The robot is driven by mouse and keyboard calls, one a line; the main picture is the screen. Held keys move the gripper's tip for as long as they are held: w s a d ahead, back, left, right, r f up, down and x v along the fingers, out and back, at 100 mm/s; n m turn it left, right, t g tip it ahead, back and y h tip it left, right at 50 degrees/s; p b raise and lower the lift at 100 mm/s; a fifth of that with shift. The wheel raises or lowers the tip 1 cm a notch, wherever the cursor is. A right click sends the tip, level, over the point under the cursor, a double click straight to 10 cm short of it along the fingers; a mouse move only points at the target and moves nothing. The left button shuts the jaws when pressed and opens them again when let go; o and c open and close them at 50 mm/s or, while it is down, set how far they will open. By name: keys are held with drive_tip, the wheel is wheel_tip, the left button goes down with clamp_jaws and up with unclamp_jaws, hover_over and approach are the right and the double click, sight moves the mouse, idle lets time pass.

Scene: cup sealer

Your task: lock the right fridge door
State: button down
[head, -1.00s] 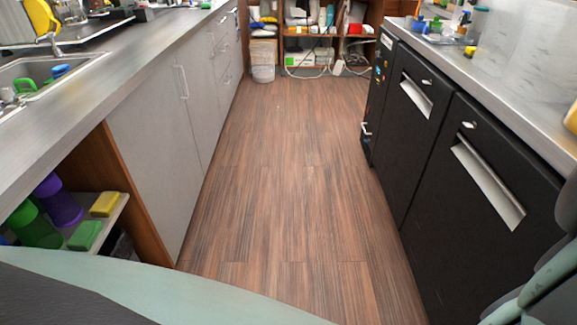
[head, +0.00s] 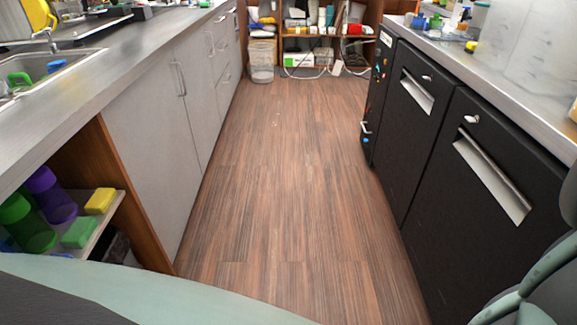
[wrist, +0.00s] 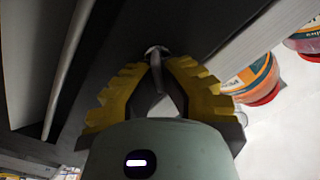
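In the wrist view my gripper (wrist: 158,62) has yellow ridged fingers that close in on a small silver lock key (wrist: 155,50) on a dark door front (wrist: 120,40). The fingertips look closed on the key; the dark pads hide part of it. A long pale handle (wrist: 70,65) runs to the left of the gripper. In the head view two black fridge doors stand on the right, a nearer one (head: 450,190) and a farther one (head: 408,130). Each has a recessed silver handle and a small silver lock. My gripper is not in the head view.
A steel counter edge (wrist: 235,40) runs close to the right of my gripper, with orange-labelled jars (wrist: 250,78) on it. In the head view the wooden floor (head: 280,180) is clear between the fridges and the grey cabinets (head: 150,130). Shelves (head: 310,45) stand at the far end.

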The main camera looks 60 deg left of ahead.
drive_tip(key=m+b, duration=0.1)
drive_tip(key=m, duration=0.2)
drive_tip(key=f+m+b, duration=0.1)
drive_tip(key=m+b, duration=0.1)
drive_tip(key=shift+s+d+m, duration=0.1)
drive_tip(key=shift+d+m, duration=0.05)
drive_tip(key=shift+m, duration=0.25)
drive_tip(key=shift+m+b, duration=0.85)
drive_tip(key=shift+m, duration=0.95)
drive_tip(key=c, duration=1.1)
unclamp_jaws()
drive_tip(key=shift+c, duration=0.2)
drive_tip(key=shift+r, duration=0.15)
